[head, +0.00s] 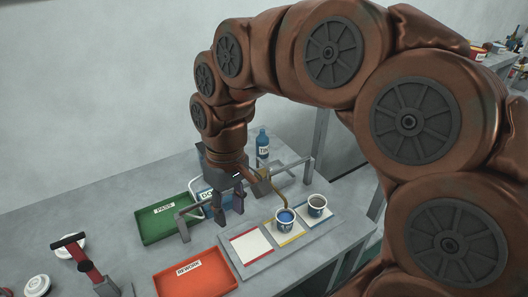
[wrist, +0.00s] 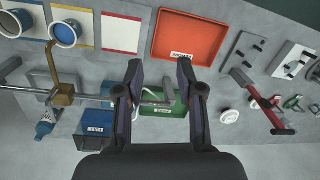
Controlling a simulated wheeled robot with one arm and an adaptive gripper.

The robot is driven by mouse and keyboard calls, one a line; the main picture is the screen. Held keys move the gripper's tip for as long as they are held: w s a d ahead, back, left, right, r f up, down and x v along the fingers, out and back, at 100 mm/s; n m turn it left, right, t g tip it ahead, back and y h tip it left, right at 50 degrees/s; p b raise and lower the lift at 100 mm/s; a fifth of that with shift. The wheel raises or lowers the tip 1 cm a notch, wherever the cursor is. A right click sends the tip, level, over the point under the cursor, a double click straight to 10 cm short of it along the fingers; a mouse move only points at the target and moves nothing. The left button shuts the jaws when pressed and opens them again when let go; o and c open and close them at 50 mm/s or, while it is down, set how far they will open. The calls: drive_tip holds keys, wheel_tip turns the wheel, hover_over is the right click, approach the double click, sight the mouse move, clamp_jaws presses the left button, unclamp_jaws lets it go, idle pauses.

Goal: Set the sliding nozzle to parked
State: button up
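The sliding nozzle is a brass block with a curved spout (head: 283,190) on a grey rail. It also shows in the wrist view as a brown block (wrist: 62,99) left of my gripper. Its spout reaches toward a white cup with blue contents (head: 285,219), on the yellow-edged pad. The rail (wrist: 100,99) runs sideways past my fingers. My gripper (head: 229,212) is over the rail area, left of the nozzle block. In the wrist view my gripper (wrist: 160,68) has its fingers apart with nothing clearly between the tips. No parked mark can be made out.
A second cup (head: 317,206) stands right of the first. A red-edged pad (head: 250,245) is empty. A green tray (head: 163,222) and an orange tray (head: 195,272) lie left. A blue bottle (head: 262,148) stands behind the rail. A red-handled lever (head: 80,255) is far left.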

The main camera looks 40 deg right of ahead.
drive_tip(key=w+d+r, duration=0.2)
drive_tip(key=w+d, duration=0.1)
drive_tip(key=w, duration=0.3)
drive_tip(key=m+t+y+p, duration=0.1)
drive_tip(key=m+p, duration=0.2)
approach(262, 161)
drive_tip(key=shift+a+f+p, duration=0.15)
drive_tip(key=shift+f+p, duration=0.2)
drive_tip(key=shift+f, duration=1)
drive_tip(key=shift+a+f+p, duration=0.15)
drive_tip(key=shift+f+p, duration=0.2)
drive_tip(key=shift+f, duration=1)
drive_tip(key=shift+a+f+p, duration=0.2)
drive_tip(key=shift+f+p, duration=0.15)
drive_tip(key=shift+f, duration=1)
clamp_jaws()
